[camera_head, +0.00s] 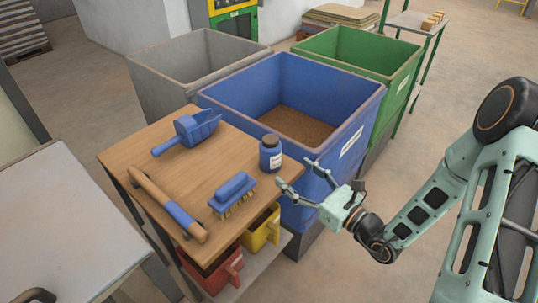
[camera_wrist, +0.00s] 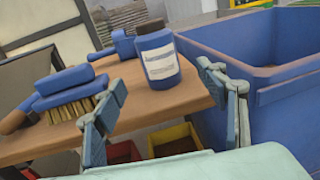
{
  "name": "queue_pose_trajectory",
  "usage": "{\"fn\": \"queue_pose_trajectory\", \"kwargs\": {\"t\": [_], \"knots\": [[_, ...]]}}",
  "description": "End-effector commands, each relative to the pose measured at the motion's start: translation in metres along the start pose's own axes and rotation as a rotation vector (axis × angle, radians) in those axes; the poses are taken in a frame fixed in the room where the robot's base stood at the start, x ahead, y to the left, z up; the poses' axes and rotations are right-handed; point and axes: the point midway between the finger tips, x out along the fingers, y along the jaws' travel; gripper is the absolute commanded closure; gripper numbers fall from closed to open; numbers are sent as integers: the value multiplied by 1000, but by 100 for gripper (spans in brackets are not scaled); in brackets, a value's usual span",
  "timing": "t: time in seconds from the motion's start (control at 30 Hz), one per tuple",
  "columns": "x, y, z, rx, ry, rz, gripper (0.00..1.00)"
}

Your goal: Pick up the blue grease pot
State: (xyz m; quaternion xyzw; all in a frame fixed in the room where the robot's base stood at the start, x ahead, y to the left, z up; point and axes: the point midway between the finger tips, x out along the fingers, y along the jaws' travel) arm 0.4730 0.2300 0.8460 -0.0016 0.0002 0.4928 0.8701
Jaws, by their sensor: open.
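The blue grease pot (camera_head: 270,153) stands upright near the right edge of the wooden table (camera_head: 215,165). It has a white label and a brown lid. In the wrist view the pot (camera_wrist: 157,55) stands ahead, between and beyond the two fingertips. My gripper (camera_head: 298,177) is open and empty, just off the right edge of the table, to the right of and nearer than the pot. Its fingers also show in the wrist view (camera_wrist: 165,85). They appear apart from the pot.
A blue brush (camera_head: 233,190), a blue scoop (camera_head: 190,132) and a wooden-handled tool (camera_head: 168,205) share the table. A blue bin (camera_head: 350,115) stands close behind the pot, with grey (camera_head: 160,75) and green (camera_head: 395,60) bins beyond. Red (camera_head: 225,270) and yellow (camera_head: 262,232) containers sit underneath.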

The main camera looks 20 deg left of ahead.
Motion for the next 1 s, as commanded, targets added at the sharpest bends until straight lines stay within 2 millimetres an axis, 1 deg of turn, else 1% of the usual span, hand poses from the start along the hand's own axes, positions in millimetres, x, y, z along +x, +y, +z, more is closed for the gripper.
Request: {"fn": "queue_pose_trajectory", "kwargs": {"t": [0.23, 0.3, 0.47, 0.67, 0.73, 0.83, 1.0], "knots": [[38, -2, 0, 5, -5, -9, 34], [46, -2, -1, 6, -4, -9, 34], [57, -1, -1, 7, -3, -9, 34], [86, 4, -6, 6, -3, -7, 34], [95, 3, -5, 4, -4, -7, 34], [103, 2, -5, 5, -3, -9, 34], [105, 2, -5, 6, -2, -10, 34]]}}
